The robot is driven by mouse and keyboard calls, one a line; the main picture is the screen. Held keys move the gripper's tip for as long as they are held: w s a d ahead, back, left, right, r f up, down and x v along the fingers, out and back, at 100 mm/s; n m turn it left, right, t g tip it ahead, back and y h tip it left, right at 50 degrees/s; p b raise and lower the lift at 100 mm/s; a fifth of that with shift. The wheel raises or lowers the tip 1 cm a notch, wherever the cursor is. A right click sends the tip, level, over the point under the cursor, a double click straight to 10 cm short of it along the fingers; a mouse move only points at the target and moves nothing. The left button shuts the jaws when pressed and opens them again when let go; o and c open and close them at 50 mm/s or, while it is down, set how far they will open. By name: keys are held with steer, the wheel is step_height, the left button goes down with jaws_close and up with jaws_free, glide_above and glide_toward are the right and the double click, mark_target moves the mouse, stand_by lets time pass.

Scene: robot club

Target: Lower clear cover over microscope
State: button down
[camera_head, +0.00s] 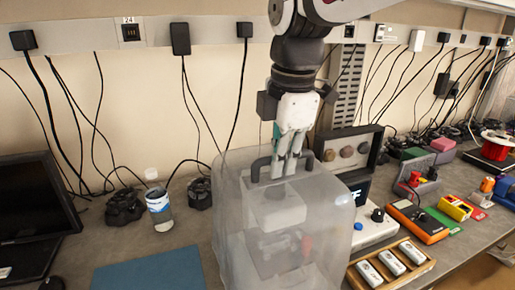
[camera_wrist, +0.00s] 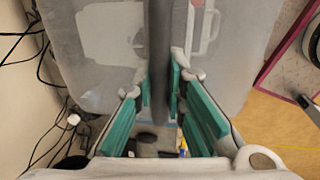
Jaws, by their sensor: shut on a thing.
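The clear cover (camera_head: 232,200) is a frosted, see-through box with a dark handle (camera_head: 262,165) on top. The microscope (camera_head: 285,215) shows as a pale, blurred shape inside the cover, so the cover is around it. The cover's lower edge is out of the picture, so I cannot tell whether it touches the bench. My gripper (camera_head: 288,165) points down and is shut on the handle. In the wrist view, the green finger pads of my gripper (camera_wrist: 160,95) lie on both sides of the dark handle bar (camera_wrist: 159,50), with the cover (camera_wrist: 75,60) behind.
A jar (camera_head: 160,211) and a blue mat (camera_head: 150,272) are left of the cover. A monitor (camera_head: 35,205) stands at the far left. A white instrument (camera_head: 374,226), a wooden tray (camera_head: 408,283) and an orange meter (camera_head: 420,224) are close on the right. Cables hang behind.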

steer(key=shift+f, duration=0.1)
stand_by(0.3)
steer(key=shift+s+f+b, duration=0.1)
steer(key=shift+f+b, duration=0.2)
steer(key=shift+f, duration=0.5)
steer(key=c, duration=1.6)
jaws_free()
steer(key=shift+o, duration=0.2)
step_height(320, 180, up, 11)
steer(key=s, duration=0.2)
steer(key=s+d+f+m+t, duration=0.3)
steer(key=s+d+f+m, duration=0.9)
steer(key=m, duration=0.9)
step_height(320, 180, down, 3)
steer(key=shift+s+f+h, duration=0.1)
steer(key=shift+s+h, duration=0.2)
steer(key=shift+s, duration=0.95)
